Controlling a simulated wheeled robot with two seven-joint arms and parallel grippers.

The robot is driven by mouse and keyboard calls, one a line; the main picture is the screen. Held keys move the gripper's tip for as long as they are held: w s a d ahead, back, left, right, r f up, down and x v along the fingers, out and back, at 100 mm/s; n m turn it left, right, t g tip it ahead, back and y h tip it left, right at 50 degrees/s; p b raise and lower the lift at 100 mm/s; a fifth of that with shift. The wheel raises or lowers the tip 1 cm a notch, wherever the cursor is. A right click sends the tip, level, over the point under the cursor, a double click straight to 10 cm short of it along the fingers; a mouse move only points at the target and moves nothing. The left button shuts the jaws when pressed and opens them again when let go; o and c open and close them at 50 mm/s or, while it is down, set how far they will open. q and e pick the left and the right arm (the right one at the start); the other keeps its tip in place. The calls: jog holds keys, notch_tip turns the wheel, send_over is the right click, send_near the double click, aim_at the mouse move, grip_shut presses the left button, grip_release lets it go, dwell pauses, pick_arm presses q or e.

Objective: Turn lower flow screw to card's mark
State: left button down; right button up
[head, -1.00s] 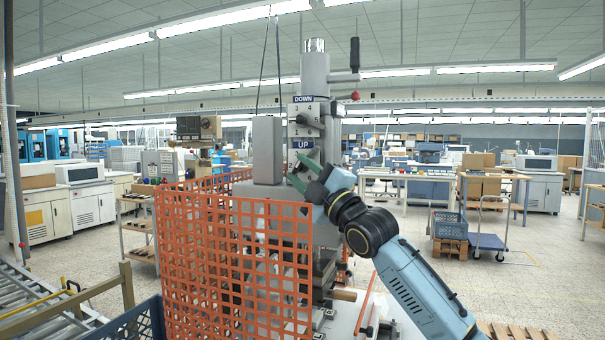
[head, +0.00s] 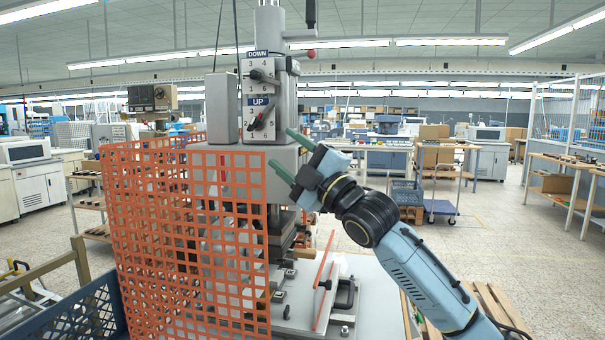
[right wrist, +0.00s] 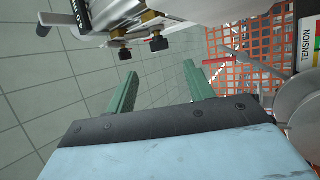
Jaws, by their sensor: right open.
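The white dial panel (head: 247,95) on the grey press carries blue DOWN and UP labels with number scales. The upper flow screw (head: 262,76) sits below DOWN. I cannot make out a card with a mark.
An orange mesh guard (head: 190,240) stands in front of the press, left of my right arm. A grey box (head: 221,108) stands left of the panel. A blue crate (head: 85,315) is at lower left. A TENSION label (right wrist: 305,45) shows in the right wrist view.

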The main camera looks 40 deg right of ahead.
jog(key=shift+b+v, duration=0.45)
jog(key=shift+v, duration=1.5)
